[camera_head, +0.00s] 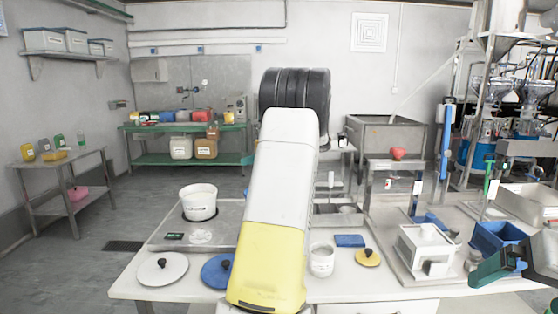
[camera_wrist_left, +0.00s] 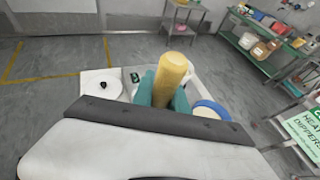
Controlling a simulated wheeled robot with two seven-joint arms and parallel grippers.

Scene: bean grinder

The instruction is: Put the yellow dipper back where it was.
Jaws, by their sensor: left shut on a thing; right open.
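The yellow dipper shows in the left wrist view as a thick yellow cylinder (camera_wrist_left: 173,72). My left gripper (camera_wrist_left: 160,90) is shut on it, with a teal finger on each side. The rest of the dipper is hidden. In the head view my raised white and yellow arm fills the middle and hides the gripper and dipper. My right gripper (camera_head: 499,265) is open and empty, partly in view at the right edge, near a blue bin (camera_head: 497,238). A green and white sign reading "HEATED DIPPERS" (camera_wrist_left: 306,130) shows at the right of the left wrist view.
On the front table lie a white lid (camera_head: 162,269), a blue lid (camera_head: 214,272) and a yellow lid (camera_head: 368,258). A white bucket (camera_head: 199,203), a white cup (camera_head: 321,261) and a white box (camera_head: 425,247) stand there. Metal side table (camera_head: 64,171) is at left.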

